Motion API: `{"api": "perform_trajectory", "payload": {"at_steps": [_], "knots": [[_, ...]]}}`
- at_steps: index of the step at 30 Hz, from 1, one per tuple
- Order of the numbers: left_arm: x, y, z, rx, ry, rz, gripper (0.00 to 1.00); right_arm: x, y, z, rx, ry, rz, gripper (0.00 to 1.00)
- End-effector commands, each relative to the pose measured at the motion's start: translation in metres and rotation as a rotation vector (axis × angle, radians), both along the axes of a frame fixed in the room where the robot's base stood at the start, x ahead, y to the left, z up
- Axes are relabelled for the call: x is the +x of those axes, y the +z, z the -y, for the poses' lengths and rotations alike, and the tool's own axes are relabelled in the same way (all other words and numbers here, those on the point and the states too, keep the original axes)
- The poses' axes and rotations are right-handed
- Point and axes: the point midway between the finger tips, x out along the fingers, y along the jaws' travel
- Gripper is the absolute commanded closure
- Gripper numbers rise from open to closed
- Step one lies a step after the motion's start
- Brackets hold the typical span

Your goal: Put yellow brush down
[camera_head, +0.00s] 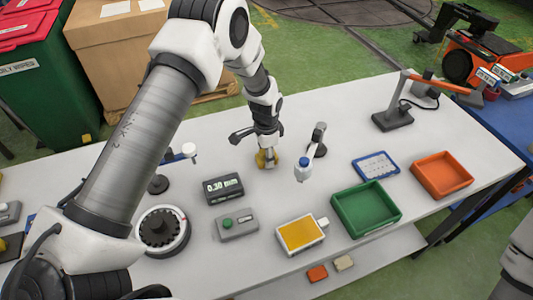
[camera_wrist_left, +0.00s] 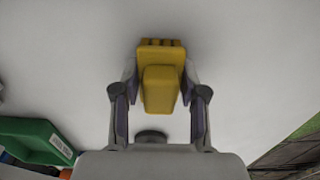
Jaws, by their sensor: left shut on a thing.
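The yellow brush (camera_wrist_left: 159,88) is between the two fingers of my left gripper (camera_wrist_left: 159,90), which is shut on it. In the head view the brush (camera_head: 262,158) shows as a small yellow patch at the tips of my left gripper (camera_head: 268,160), low over the white table (camera_head: 330,125). The fingers partly hide it there. I cannot tell whether the brush touches the table. My right gripper is not in view.
Right of the brush are a small stand (camera_head: 318,143), a blue-framed card (camera_head: 376,166), a green tray (camera_head: 365,209) and an orange tray (camera_head: 442,174). Nearer are a display box (camera_head: 223,189) and a yellow-topped box (camera_head: 301,235). The table behind the brush is largely clear.

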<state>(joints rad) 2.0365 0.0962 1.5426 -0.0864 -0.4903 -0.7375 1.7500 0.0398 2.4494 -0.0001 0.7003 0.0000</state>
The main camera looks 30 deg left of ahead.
Motion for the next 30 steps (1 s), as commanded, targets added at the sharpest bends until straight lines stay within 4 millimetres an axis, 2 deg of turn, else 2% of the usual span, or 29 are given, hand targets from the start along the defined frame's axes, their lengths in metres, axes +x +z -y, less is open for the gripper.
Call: {"api": "perform_trajectory", "payload": {"at_steps": [7,8,9,10,18,21,23,26,30], "knots": [[0.0,-0.006,0.0,0.0,0.0,0.0,0.9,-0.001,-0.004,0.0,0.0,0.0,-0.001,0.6],[0.0,-0.006,0.0,0.0,0.0,0.0,0.54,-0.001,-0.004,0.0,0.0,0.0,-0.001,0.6],[0.0,-0.005,0.0,0.0,0.0,0.0,0.4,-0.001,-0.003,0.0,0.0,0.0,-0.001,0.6],[0.0,-0.005,0.0,0.0,0.0,0.0,0.33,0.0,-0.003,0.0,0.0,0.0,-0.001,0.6],[0.0,-0.004,0.0,0.0,0.0,0.0,0.33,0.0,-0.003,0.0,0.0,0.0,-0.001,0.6],[0.0,0.002,0.0,0.0,0.0,0.0,0.33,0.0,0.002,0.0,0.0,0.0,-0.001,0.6],[0.001,0.006,0.0,0.0,0.0,0.003,0.33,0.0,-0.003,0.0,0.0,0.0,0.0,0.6],[0.001,0.025,0.0,-0.001,0.0,0.004,0.33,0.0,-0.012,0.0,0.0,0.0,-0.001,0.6],[0.001,0.062,0.0,-0.001,0.0,0.006,0.33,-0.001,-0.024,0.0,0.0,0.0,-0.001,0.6]]}}
